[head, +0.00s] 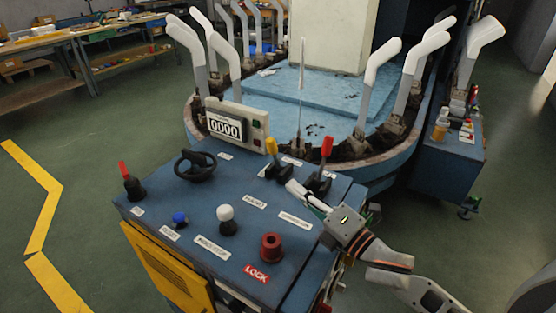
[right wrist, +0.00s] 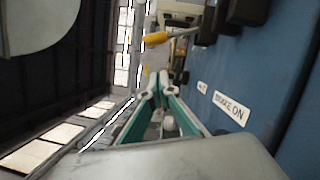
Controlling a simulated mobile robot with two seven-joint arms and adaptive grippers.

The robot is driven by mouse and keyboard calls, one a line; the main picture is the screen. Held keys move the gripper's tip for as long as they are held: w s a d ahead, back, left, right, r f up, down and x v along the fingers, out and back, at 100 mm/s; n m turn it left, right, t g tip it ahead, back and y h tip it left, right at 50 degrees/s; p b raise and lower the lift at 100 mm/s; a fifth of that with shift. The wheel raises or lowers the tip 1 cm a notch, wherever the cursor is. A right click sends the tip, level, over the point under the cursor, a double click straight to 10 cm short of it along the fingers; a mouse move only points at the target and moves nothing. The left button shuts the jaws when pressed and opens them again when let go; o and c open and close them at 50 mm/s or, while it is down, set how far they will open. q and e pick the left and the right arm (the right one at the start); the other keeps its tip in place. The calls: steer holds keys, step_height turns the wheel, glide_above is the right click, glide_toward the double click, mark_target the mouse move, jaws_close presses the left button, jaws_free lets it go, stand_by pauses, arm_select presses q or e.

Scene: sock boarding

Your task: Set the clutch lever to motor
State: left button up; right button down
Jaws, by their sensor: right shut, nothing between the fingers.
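The blue control console (head: 185,205) carries two hand levers at its back right. One has a yellow handle (head: 271,146) and one a red handle (head: 327,147), both on dark bases. I cannot read which one is the clutch. The yellow handle (right wrist: 155,39) also shows in the right wrist view, beyond the fingertips. My right gripper (head: 293,186) is shut and empty over the right part of the console, just in front of the levers and apart from the yellow handle. Its fingers (right wrist: 158,80) meet at the tips in the wrist view. My left gripper is not in view.
A "BRAKE ON" label (right wrist: 229,109) lies on the blue panel. The console also has a black handwheel (head: 196,165), a white knob (head: 226,214), a red knob (head: 271,246) and a counter box (head: 237,126). White sock boards (head: 378,65) stand around the machine behind.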

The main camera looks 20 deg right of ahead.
mark_target(272, 150)
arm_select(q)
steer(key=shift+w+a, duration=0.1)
arm_select(e)
steer(key=w+a+r, duration=0.1)
steer(key=w+r, duration=0.1)
steer(key=w, duration=0.8)
steer(key=shift+w+d+r+m+p, duration=0.2)
steer(key=shift+r+m+p, duration=0.15)
steer(key=shift+p, duration=0.25)
arm_select(q)
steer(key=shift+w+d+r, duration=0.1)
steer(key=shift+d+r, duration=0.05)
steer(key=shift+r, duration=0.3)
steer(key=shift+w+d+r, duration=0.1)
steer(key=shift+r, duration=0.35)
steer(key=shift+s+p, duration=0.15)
steer(key=shift+p, duration=0.15)
arm_select(e)
steer(key=shift+w+d, duration=0.1)
